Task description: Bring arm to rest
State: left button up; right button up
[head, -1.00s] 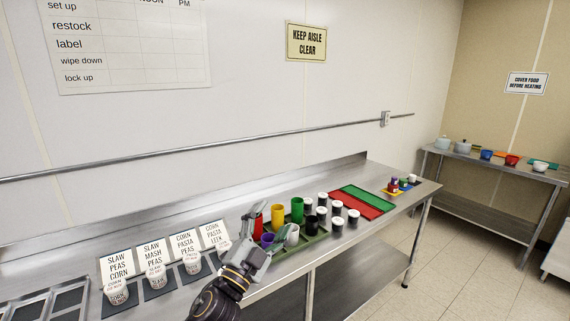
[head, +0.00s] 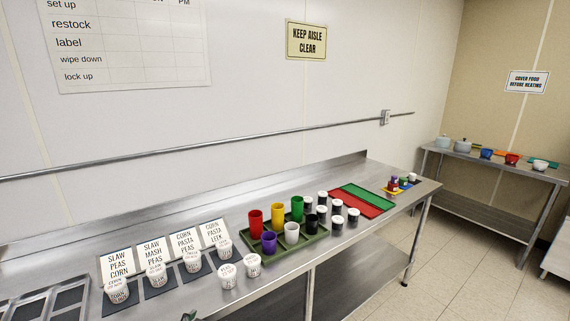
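Neither gripper can be made out in the head view. A small greenish-grey piece (head: 189,316) pokes in at the bottom edge; I cannot tell what it is. The steel counter (head: 215,299) runs along the wall below me. Two white labelled cups (head: 228,276) stand together on bare steel at its front. Several more labelled cups (head: 157,276) stand on dark mats in front of white order cards (head: 150,256).
A green tray (head: 283,252) holds red, yellow, green, purple, white and black cups. White-lidded dark jars (head: 337,222) stand beside it. Red and green mats (head: 361,204) lie farther right. Metal pans (head: 30,305) sit at lower left. A second table (head: 480,158) stands at far right.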

pick_arm(q)
jog(key=s+a+f+n+g+h, duration=0.1)
jog(key=s+f+g, duration=0.25)
jog(key=s, duration=0.45)
jog(key=s+a+f+g, duration=0.1)
jog(key=s+f+g, duration=0.2)
jog(key=s+f, duration=0.3)
jog(key=s+f+g, duration=0.1)
jog(key=s+f, duration=0.1)
jog(key=f, duration=1.4)
jog(key=s+f+g, duration=0.1)
jog(key=s+f, duration=0.1)
jog(key=f, duration=1.4)
jog(key=s+a+f, duration=0.3)
jog(key=s+f, duration=0.6)
jog(key=s, duration=0.1)
jog(key=s+a+f, duration=0.3)
jog(key=s+f, duration=0.7)
jog(key=s, duration=0.1)
jog(key=shift+s+f+m, duration=0.2)
jog(key=shift+f+m, duration=0.1)
jog(key=shift+g, duration=0.25)
